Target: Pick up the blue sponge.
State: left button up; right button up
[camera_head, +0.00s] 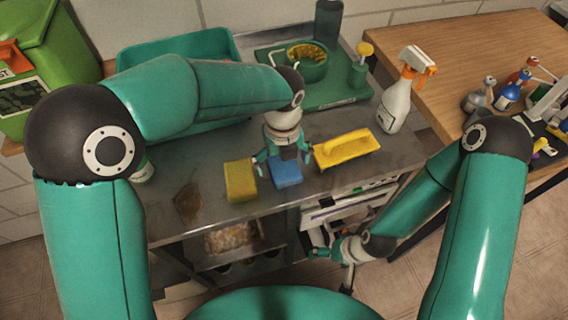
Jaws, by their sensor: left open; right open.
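The blue sponge (286,172) lies on the grey metal counter, just right of a yellow-green sponge (240,182). My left gripper (281,160) points down over the back of the blue sponge, its open fingers spread to either side. Whether the fingers touch the sponge I cannot tell; the gripper hides its back edge. My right gripper (328,252) is open and empty, low in front of the counter by the shelf openings.
A yellow scoop-like tool (346,149) lies right of the blue sponge. A white spray bottle (396,106) stands behind it. A green tray (345,97) with a bowl and a teal bin (128,58) are at the back. A brown stain (187,203) marks the counter's left front.

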pick_arm(q)
jog(key=c, duration=0.8)
jog(key=shift+c, duration=0.2)
jog(key=shift+r, duration=0.2)
notch_tip(320, 180, up, 20)
jog(key=p, duration=0.1)
jog(key=shift+f+p, duration=0.2)
jog(key=shift+p, duration=0.15)
